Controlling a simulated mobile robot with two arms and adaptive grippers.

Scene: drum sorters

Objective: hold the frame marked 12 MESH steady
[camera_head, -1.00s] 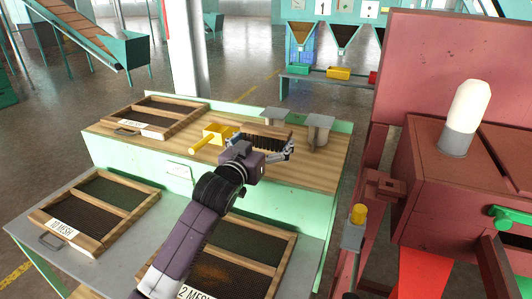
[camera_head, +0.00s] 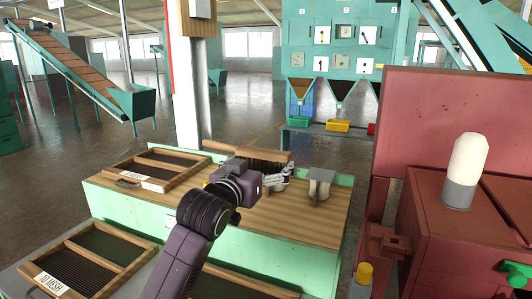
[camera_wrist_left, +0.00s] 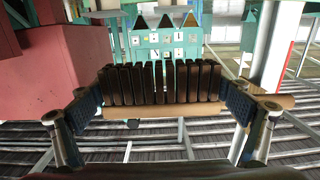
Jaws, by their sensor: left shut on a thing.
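The frame marked 12 MESH shows only in part in the head view, as a dark mesh frame (camera_head: 228,287) at the bottom edge. My left arm covers some of it and its label is out of view. My left gripper (camera_head: 270,172) is above the wooden bench top, beyond that frame and not touching it. It is shut on a brush with a wooden handle (camera_head: 250,153). In the left wrist view the brush's dark bristles (camera_wrist_left: 160,84) stand in a row between the two fingers (camera_wrist_left: 160,112). My right gripper is not in view.
A frame marked 10 MESH (camera_head: 90,262) lies at lower left. Another mesh frame (camera_head: 160,172) lies on the bench's left end (camera_head: 130,196). A red machine (camera_head: 455,100) closes off the right side.

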